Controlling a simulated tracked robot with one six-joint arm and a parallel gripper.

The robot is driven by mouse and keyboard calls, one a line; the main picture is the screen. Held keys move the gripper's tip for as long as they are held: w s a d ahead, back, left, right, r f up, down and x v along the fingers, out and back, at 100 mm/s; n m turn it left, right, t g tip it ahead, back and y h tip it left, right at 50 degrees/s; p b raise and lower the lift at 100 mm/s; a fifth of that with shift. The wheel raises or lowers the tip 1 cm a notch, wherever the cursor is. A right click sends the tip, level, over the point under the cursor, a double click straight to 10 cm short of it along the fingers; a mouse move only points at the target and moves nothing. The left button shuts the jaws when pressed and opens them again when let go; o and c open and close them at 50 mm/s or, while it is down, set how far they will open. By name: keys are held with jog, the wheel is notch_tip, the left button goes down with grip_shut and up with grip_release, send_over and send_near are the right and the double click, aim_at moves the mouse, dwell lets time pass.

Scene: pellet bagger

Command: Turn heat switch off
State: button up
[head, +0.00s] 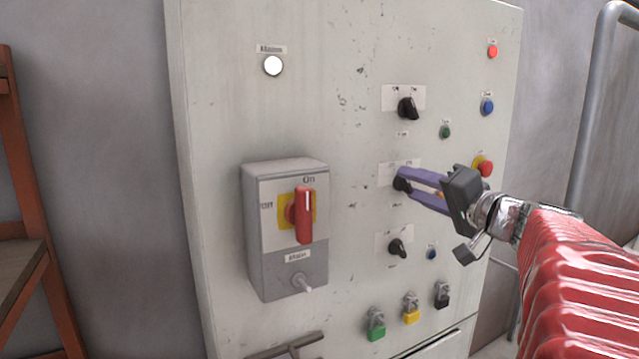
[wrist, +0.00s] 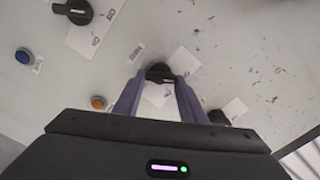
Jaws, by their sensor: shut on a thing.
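My gripper (head: 405,179) is at the middle of three black selector knobs on the grey cabinet. Its purple fingers are closed around the knob (head: 399,185). In the wrist view the two fingers (wrist: 159,80) press on both sides of a black knob (wrist: 160,69). The knob's exact angle is hard to tell because the fingers cover part of it. A white label plate lies behind it. The words on the plates are too small to read, so I cannot tell which knob is the heat switch.
Another black knob (head: 408,108) is above and one (head: 397,247) below. A red main switch (head: 304,215) on a raised grey box (head: 259,262) is marked On. A red emergency button (head: 486,168) sits close to my wrist. Padlocks (head: 376,328) hang below. A pipe (head: 592,110) stands at right.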

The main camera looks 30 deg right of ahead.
jog(key=shift+f, duration=0.3)
jog(key=o, duration=1.1)
jog(key=shift+r, duration=0.2)
jog(key=shift+c, duration=0.2)
jog(key=s, duration=1.3)
jog(key=shift+s+d, duration=0.15)
jog(key=shift+s, duration=0.2)
